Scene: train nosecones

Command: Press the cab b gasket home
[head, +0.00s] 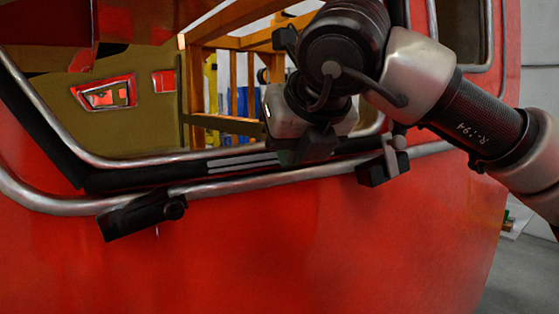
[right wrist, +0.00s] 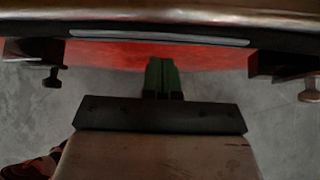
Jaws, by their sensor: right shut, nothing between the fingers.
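The red cab (head: 290,235) fills the head view, with a silver-framed window opening. A black gasket (head: 140,181) runs along the bottom of that opening, with pale grey strips on it. My right gripper (head: 291,157) is over the lower sill, right by the gasket; I cannot tell whether it touches. In the right wrist view its green fingers (right wrist: 163,76) are together and empty, pointing at the dark gasket edge (right wrist: 160,39) with one pale strip. My left gripper is not in view.
A black clamp (head: 142,217) sits on the sill left of my right gripper, and another clamp (head: 384,170) sits close on its right. Wooden framing (head: 232,85) stands behind the opening. The red face below the sill is clear.

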